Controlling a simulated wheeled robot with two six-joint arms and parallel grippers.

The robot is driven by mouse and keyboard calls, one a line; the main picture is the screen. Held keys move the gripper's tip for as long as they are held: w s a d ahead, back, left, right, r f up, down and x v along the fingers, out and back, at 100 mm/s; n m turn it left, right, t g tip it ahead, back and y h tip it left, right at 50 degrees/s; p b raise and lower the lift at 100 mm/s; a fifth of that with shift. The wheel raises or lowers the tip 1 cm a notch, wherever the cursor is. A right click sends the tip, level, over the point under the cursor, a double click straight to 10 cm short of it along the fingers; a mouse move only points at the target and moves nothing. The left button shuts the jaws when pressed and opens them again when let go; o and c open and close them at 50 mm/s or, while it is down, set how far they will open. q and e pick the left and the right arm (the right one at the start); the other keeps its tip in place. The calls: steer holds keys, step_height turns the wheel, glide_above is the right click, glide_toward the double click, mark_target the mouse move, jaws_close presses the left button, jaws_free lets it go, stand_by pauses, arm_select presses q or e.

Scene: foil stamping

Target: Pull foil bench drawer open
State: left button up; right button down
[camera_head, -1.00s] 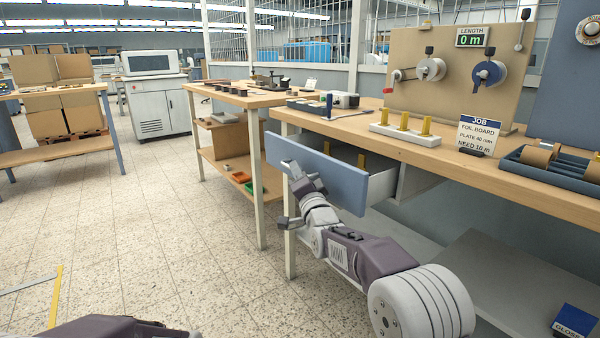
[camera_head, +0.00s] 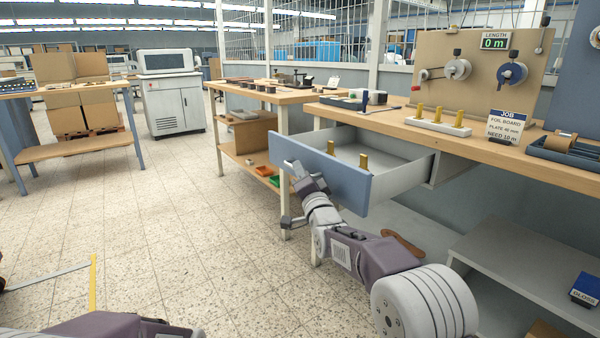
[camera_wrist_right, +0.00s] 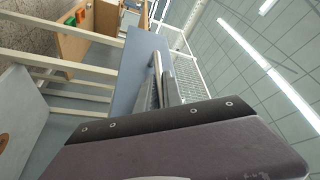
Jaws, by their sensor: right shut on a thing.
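The foil bench drawer (camera_head: 345,185) has a blue-grey front and stands well out from under the wooden bench top (camera_head: 450,138). Its light inside shows, with two yellow posts (camera_head: 363,161) in it. My right gripper (camera_head: 298,180) is at the outer face of the drawer front, shut on the drawer handle. The handle is mostly hidden by the gripper in the head view; in the right wrist view the grey handle bar (camera_wrist_right: 157,66) stands off the blue drawer front (camera_wrist_right: 139,62). Part of my left arm shows at the lower left; its gripper is out of view.
On the bench stand a white rack with yellow posts (camera_head: 437,127), a job sign (camera_head: 506,127) and a foil-reel board (camera_head: 480,70). A second workbench (camera_head: 262,95) stands behind. A lower shelf (camera_head: 530,270) is under the bench. The floor left of the drawer is clear.

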steer(key=c, duration=1.8)
jaws_free()
steer(key=shift+o, duration=0.2)
steer(key=shift+s+d, duration=0.2)
steer(key=shift+s, duration=0.25)
steer(key=p+v, duration=0.1)
steer(key=v, duration=0.7)
steer(key=shift+f, duration=0.15)
